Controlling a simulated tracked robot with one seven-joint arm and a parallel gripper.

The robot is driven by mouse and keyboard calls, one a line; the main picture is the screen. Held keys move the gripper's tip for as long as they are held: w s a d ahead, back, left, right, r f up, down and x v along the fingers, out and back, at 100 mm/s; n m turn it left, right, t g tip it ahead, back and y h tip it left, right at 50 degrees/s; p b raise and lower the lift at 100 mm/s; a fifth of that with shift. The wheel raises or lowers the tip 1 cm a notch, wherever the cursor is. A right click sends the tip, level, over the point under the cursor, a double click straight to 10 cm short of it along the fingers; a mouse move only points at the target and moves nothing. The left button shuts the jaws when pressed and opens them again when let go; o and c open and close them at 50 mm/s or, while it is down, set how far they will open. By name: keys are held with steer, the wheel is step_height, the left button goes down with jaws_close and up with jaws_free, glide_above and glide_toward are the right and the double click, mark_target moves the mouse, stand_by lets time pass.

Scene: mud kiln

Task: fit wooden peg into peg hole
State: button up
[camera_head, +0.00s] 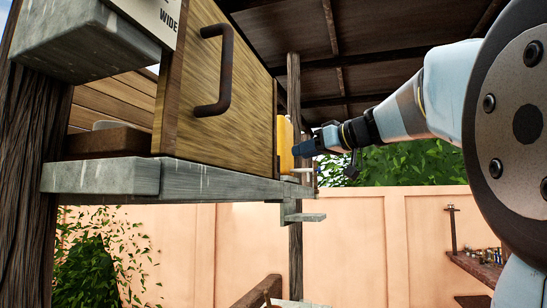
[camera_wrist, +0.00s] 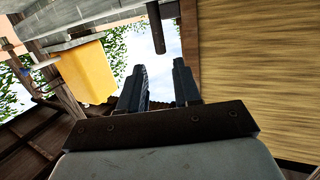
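I cannot make out the wooden peg or the peg hole for certain in either view. My gripper (camera_head: 303,148) is raised near the far end of the grey shelf, close to a yellow block-like thing (camera_head: 286,146). In the wrist view my gripper (camera_wrist: 160,82) shows two dark fingers apart, with only sky and background between them. The yellow thing (camera_wrist: 88,72) is left of the fingers there, and it does not sit between them. A dark rod-like piece (camera_wrist: 155,28) shows beyond the fingertips; I cannot tell what it is.
A wooden cabinet (camera_head: 222,115) with a rusty handle (camera_head: 225,75) stands on the grey shelf (camera_head: 210,182). Its wood-grained panel (camera_wrist: 255,70) is close on the right in the wrist view. A dark post (camera_head: 294,225) stands beyond. A side shelf with small items (camera_head: 480,265) is at lower right.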

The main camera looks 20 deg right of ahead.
steer(key=shift+v, duration=1)
